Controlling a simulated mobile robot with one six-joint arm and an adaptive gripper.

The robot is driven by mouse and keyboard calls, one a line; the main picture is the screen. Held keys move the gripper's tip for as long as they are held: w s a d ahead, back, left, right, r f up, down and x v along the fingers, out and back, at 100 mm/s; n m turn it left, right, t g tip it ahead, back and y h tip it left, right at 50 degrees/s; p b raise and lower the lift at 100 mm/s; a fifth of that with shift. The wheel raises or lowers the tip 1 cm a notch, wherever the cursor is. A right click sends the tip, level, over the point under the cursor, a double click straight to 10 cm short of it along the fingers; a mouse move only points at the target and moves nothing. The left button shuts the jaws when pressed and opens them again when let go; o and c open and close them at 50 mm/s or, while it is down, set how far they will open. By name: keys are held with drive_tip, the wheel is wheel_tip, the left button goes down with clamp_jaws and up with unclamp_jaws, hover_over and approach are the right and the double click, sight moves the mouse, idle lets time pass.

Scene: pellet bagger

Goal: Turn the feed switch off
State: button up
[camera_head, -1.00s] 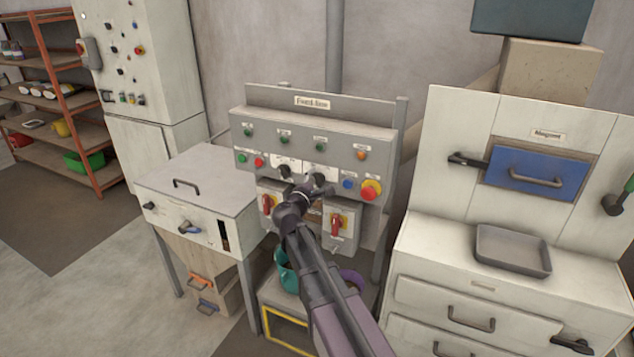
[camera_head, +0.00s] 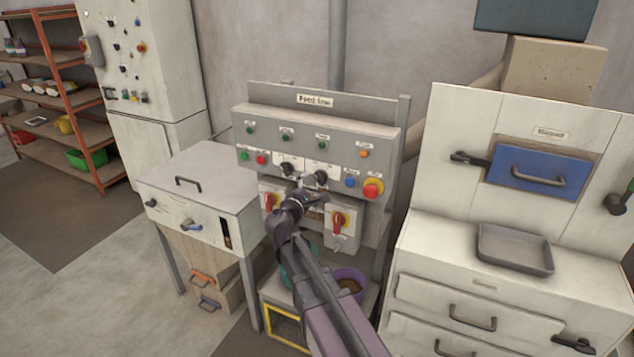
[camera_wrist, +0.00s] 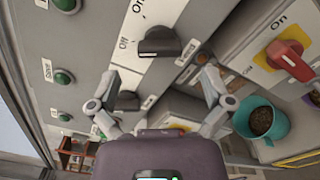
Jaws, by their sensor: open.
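The grey panel (camera_head: 312,141) is labelled "Feed line". It carries two black rotary knobs, a left one (camera_head: 289,169) and a right one (camera_head: 320,177), on white plates. I cannot read which is the feed switch. In the wrist view, one black knob (camera_wrist: 165,42) stands ahead of my gripper with "Off" printed beside it; a second black knob (camera_wrist: 127,100) is near the left finger. My gripper (camera_wrist: 160,78) is open, its fingers spread, with nothing held between them. In the head view, my gripper (camera_head: 306,194) is just below the right knob.
Red rotary handles on yellow plates, left (camera_head: 270,201) and right (camera_head: 339,222), sit below the knobs. A red emergency button (camera_head: 373,188) and blue button (camera_head: 351,181) are to the right. A teal bucket (camera_wrist: 262,120) and a purple bowl (camera_head: 350,278) stand lower down.

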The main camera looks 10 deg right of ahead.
drive_tip(key=v, duration=0.7)
drive_tip(key=shift+s+a, duration=0.2)
drive_tip(key=shift+s, duration=0.05)
drive_tip(key=shift+d, duration=0.1)
drive_tip(key=s+d+f+m+g+y, duration=0.2)
drive_tip(key=s+d+f+m+g, duration=0.65)
drive_tip(key=d+f+m, duration=0.2)
drive_tip(key=s+a+f+m+g+y, duration=0.3)
drive_tip(key=s+f+m+g+y, duration=0.3)
drive_tip(key=s+f+y, duration=0.2)
drive_tip(key=s, duration=0.2)
drive_tip(key=shift+s+a+y, duration=0.25)
drive_tip(key=shift+s+y, duration=0.05)
drive_tip(key=shift+s, duration=0.1)
